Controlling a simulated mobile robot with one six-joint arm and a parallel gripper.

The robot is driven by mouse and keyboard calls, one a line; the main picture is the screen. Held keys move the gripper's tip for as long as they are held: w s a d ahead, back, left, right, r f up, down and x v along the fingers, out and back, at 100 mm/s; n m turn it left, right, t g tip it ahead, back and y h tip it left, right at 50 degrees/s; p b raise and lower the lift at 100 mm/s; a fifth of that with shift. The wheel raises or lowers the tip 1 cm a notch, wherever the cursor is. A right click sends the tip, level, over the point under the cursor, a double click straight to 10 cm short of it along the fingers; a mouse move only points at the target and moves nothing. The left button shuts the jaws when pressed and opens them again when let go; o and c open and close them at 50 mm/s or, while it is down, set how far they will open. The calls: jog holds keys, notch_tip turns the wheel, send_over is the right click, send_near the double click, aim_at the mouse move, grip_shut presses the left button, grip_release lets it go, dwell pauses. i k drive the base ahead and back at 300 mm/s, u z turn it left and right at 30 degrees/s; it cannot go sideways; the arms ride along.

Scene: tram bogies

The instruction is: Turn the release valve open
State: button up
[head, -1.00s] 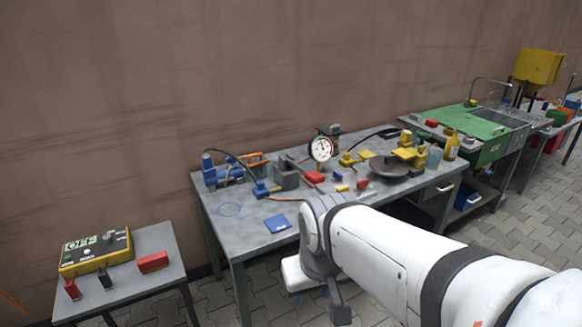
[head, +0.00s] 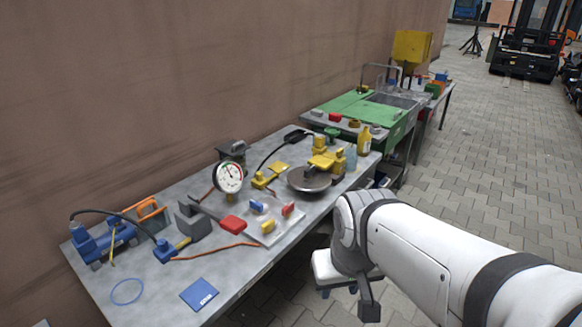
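I cannot tell for sure which part is the release valve. On the metal workbench (head: 150,200), a light plate (head: 285,228) carries a blue handle (head: 256,206), a red handle (head: 288,209) and a yellow handle (head: 268,227). A round white pressure gauge (head: 229,177) stands behind them, and a red block (head: 232,222) lies just left of the plate. My gripper (head: 339,289) shows only as small dark tips under my white wrist, below and right of the handles, beyond the bench's front edge. It appears clear of everything; its opening is unclear.
A blue pump (head: 98,243), a grey vise-like block (head: 193,228) and a blue booklet (head: 199,294) are on the bench's left. A round metal dish (head: 309,179) and yellow parts (head: 325,155) are on its right. A green sink bench (head: 365,110) stands beyond. Paved floor (head: 470,150) is open at right.

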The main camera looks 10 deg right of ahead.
aim_at(286, 210)
jog(key=z, duration=0.2)
jog(key=i, duration=1.15)
jog(key=u, duration=0.4)
